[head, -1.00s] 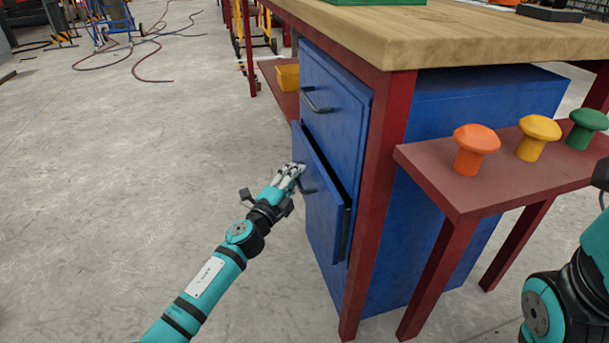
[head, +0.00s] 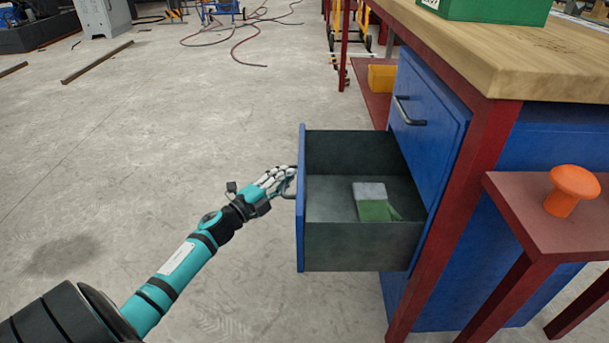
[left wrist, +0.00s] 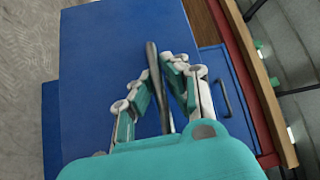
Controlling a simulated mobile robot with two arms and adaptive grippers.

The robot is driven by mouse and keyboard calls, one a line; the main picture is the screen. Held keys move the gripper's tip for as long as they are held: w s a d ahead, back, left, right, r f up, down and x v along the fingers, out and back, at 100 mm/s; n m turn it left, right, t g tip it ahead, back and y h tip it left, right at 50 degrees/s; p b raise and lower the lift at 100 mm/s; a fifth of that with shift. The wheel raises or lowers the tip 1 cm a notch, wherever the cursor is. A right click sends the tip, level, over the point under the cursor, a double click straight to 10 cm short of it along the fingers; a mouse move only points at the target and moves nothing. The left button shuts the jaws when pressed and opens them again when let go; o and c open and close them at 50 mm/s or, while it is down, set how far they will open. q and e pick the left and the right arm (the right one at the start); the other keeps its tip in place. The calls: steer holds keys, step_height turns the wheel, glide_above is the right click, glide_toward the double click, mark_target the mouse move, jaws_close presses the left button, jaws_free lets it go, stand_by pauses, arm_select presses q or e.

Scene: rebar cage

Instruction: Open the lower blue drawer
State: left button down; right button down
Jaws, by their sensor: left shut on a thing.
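The lower blue drawer (head: 301,205) is pulled well out from the blue cabinet (head: 440,130) under the workbench. Its dark inside shows, with a green and grey item (head: 374,202) lying on its floor. My left gripper (head: 288,180) is at the outer face of the drawer front. In the left wrist view the fingers (left wrist: 165,85) are shut around the dark bar handle (left wrist: 157,80) on the blue front. The upper drawer, with its dark handle (head: 409,112), is closed. My right gripper is not in view.
The wooden workbench top (head: 480,50) bears a green box (head: 490,8). A red side stand (head: 545,215) with an orange mushroom-shaped button (head: 572,190) stands at the right. A yellow bin (head: 381,78) sits behind the cabinet.

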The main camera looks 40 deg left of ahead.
arm_select(q)
steer(key=shift+s+a+f, duration=0.3)
steer(key=shift+s+a, duration=0.2)
steer(key=c, duration=1.5)
jaws_free()
steer(key=shift+o, duration=0.6)
steer(key=shift+a+r, duration=0.1)
steer(key=shift+r, duration=0.05)
steer(key=v, duration=1.2)
steer(key=shift+s+a, duration=0.1)
